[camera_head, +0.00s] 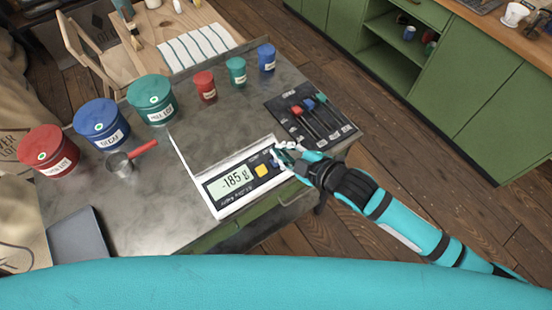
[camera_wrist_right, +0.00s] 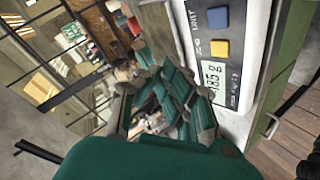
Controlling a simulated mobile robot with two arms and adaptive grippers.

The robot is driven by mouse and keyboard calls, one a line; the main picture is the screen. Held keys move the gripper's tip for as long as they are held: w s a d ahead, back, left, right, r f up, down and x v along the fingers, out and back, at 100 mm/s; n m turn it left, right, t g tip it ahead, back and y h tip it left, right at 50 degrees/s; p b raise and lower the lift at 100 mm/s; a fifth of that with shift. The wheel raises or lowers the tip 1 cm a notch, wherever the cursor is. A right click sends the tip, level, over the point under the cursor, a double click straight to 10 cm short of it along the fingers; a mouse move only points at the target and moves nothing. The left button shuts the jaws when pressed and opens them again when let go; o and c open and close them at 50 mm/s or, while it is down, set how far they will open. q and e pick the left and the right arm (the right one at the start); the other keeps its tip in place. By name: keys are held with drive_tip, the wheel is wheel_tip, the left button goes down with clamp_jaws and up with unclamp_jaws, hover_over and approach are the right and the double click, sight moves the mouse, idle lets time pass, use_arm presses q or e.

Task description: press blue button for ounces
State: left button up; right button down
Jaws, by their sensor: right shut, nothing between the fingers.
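A white scale (camera_head: 205,189) sits near the front edge of the grey table, its display (camera_head: 234,183) reading -185 g. A yellow button (camera_head: 262,171) is right of the display and also shows in the wrist view (camera_wrist_right: 220,48). The blue button (camera_wrist_right: 217,18) is clear in the wrist view, beyond the yellow one; in the head view my right gripper largely hides it. My right gripper (camera_head: 282,154) is shut and empty over the right end of the scale's panel. I cannot tell whether it touches the blue button. My left gripper is out of view.
Red (camera_head: 48,150), blue (camera_head: 102,123) and green (camera_head: 152,99) canisters stand at the left, near a red-handled scoop (camera_head: 122,163). Three small cups stand behind the scale. A dark slider panel (camera_head: 311,115) lies right of it. Green cabinets (camera_head: 465,90) are farther right.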

drive_tip(key=shift+f, duration=0.1)
drive_tip(key=b, duration=0.8)
hover_over(276, 167)
drive_tip(key=f, duration=0.7)
drive_tip(key=shift+s+d+f, duration=0.2)
drive_tip(key=shift+s+f, duration=0.05)
drive_tip(key=shift+f, duration=0.15)
drive_tip(key=shift+w+a+f, duration=0.1)
drive_tip(key=shift+f, duration=0.1)
drive_tip(key=shift+f, duration=0.1)
drive_tip(key=shift+w+f, duration=0.1)
drive_tip(key=shift+f, duration=0.2)
drive_tip(key=shift+w+a+f+b, duration=0.1)
drive_tip(key=shift+a+f+b, duration=0.05)
drive_tip(key=shift+f+b, duration=0.25)
idle(0.7)
idle(0.4)
drive_tip(key=shift+s+d+r+p, duration=0.1)
drive_tip(key=shift+s+r+p, duration=0.05)
drive_tip(key=shift+r+p, duration=0.35)
drive_tip(key=shift+s+d+r+p, duration=0.1)
drive_tip(key=shift+r+p, duration=0.2)
drive_tip(key=shift+p, duration=0.3)
